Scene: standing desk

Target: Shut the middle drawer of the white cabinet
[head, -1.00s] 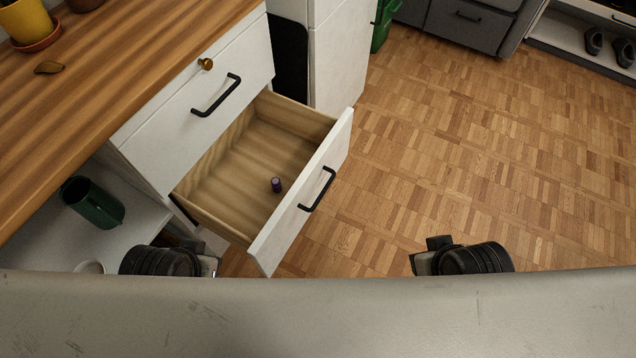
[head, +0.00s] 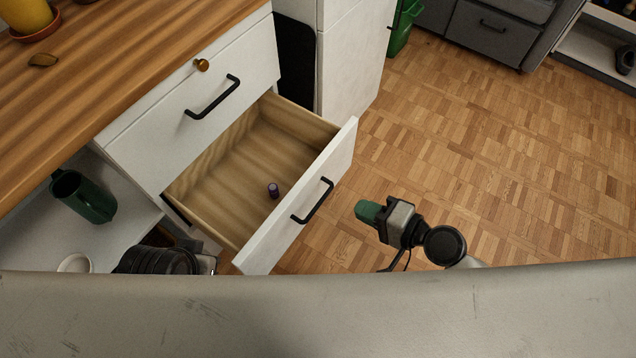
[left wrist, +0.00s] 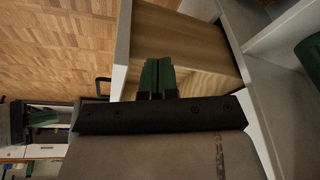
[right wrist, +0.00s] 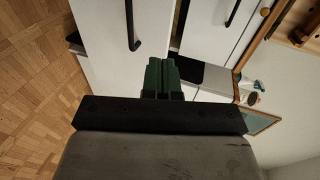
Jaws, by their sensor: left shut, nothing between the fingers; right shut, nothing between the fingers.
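The middle drawer (head: 318,196) of the white cabinet (head: 160,150) is pulled far out, with its black bar handle (head: 313,201) facing right. A small purple object (head: 273,190) lies inside it. My right gripper (head: 366,211) is shut and empty, in front of the drawer face and to the right of the handle, apart from it. The drawer front and handle also show in the right wrist view (right wrist: 132,30), beyond the green fingertips (right wrist: 160,75). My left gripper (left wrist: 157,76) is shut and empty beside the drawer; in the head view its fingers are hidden.
The drawer above (head: 200,100) is shut. A yellow pot (head: 27,14) stands on the wooden top. Parquet floor (head: 480,150) to the right is clear.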

